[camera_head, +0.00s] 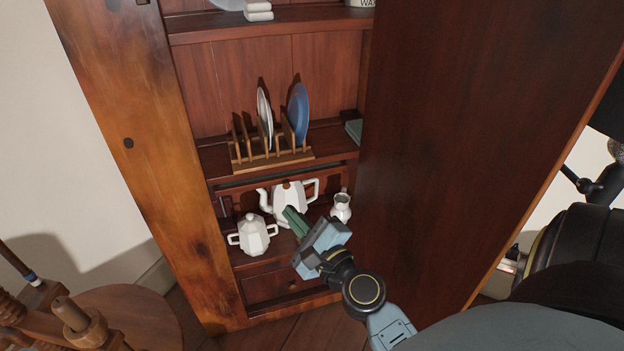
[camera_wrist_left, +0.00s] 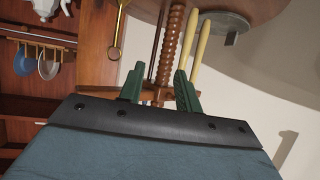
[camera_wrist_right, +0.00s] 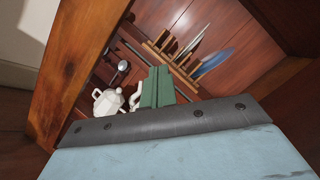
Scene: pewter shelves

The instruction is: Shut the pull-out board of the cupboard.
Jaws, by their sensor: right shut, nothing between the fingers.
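The wooden cupboard (camera_head: 190,150) stands open in the head view. A thin horizontal board edge (camera_head: 280,176) runs just under the plate shelf; I cannot tell for sure whether this is the pull-out board or how far out it is. My right gripper (camera_head: 294,221) is shut and empty, in front of the lower compartment, its tips overlapping the white teapot (camera_head: 290,198) in the picture. Its green fingers (camera_wrist_right: 157,87) are together in the right wrist view. My left gripper (camera_wrist_left: 160,85) is open and empty in its wrist view, and outside the head view.
A sugar bowl (camera_head: 253,236) and a jug (camera_head: 341,207) flank the teapot. A rack (camera_head: 272,160) holds plates above. A drawer (camera_head: 285,285) is below. A large door panel (camera_head: 450,140) stands at the right. A round wooden table (camera_head: 130,310) is lower left.

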